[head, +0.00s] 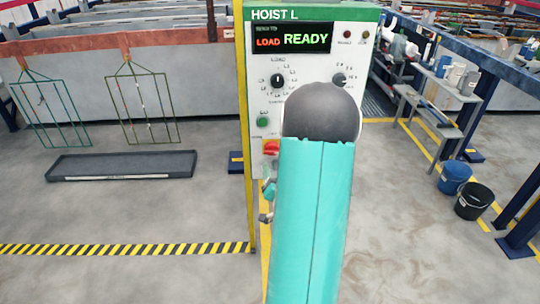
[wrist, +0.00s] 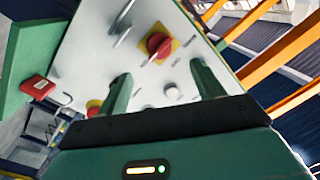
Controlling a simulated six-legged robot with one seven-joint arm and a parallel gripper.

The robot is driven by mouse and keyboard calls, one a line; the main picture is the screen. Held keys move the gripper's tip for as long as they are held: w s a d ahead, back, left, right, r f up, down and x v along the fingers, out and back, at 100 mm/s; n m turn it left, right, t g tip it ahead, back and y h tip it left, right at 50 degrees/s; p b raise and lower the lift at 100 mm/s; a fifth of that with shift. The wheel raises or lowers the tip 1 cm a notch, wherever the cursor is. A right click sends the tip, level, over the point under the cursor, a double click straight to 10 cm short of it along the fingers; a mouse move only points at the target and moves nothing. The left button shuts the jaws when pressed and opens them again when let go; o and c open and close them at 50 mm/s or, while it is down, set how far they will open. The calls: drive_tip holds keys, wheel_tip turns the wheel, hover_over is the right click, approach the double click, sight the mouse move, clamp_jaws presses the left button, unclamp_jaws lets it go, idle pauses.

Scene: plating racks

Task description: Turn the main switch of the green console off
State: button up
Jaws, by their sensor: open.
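The console (head: 262,60) stands in the middle of the head view, with a green top strip reading "HOIST L" and a lit display (head: 291,38) reading "LOAD" and "READY". My arm covers much of its lower front. In the wrist view, a red rotary switch on a yellow plate (wrist: 158,46) sits on the pale panel. My gripper (wrist: 160,68) is open and empty, its two green fingers pointing at the panel. The switch shows beyond the gap between the fingertips, with no visible contact. I cannot read its position marks.
A second red-and-yellow control (wrist: 94,107) is partly hidden by the left finger; a pale button (wrist: 171,90) sits between the fingers. Round knobs (head: 278,80) sit under the display. Left are wire racks (head: 140,105) and a grey tray (head: 122,167); right are a bench and buckets (head: 474,201).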

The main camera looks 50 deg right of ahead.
sight(273, 154)
drive_tip(key=x, duration=1.1)
drive_tip(key=shift+s+d, duration=0.1)
drive_tip(key=shift+d, duration=0.05)
